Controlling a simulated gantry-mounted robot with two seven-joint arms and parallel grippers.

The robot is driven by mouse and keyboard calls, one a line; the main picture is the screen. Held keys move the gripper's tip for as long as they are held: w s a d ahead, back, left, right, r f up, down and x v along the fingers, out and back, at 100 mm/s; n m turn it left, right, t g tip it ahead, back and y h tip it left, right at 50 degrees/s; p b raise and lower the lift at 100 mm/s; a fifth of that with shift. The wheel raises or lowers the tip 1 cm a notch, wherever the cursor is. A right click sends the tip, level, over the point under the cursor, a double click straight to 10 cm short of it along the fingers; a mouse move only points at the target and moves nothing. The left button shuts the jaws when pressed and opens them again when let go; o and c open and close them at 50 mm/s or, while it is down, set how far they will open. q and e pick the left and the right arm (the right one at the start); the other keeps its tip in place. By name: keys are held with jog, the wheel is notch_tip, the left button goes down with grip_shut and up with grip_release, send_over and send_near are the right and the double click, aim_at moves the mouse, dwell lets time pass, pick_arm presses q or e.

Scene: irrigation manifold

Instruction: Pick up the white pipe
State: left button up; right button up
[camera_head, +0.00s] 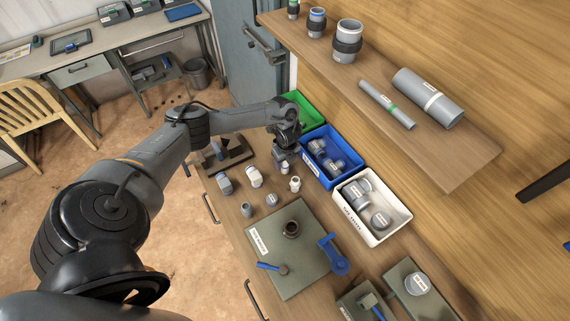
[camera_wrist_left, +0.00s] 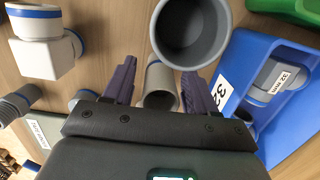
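My left gripper (camera_head: 285,158) points down over the bench, beside the blue bin. In the left wrist view its two fingers (camera_wrist_left: 158,78) are apart, with a light grey pipe piece (camera_wrist_left: 160,78) showing between them; contact cannot be told. A larger open grey pipe end (camera_wrist_left: 192,28) is just beyond the fingers. A white elbow fitting (camera_wrist_left: 45,45) with a blue band lies to the left. In the head view, small whitish fittings (camera_head: 255,178) and (camera_head: 295,184) stand near the gripper; which one is the white pipe cannot be told. My right gripper is not in view.
A blue bin (camera_head: 350,160) and a white bin (camera_head: 400,222) hold grey fittings; a green bin (camera_head: 312,112) is behind. A shelf (camera_head: 470,165) with grey pipes overhangs at right.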

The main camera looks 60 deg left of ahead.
pick_arm(q)
jog(key=c, duration=0.9)
jog(key=shift+c, duration=0.2)
jog(key=shift+r, duration=0.1)
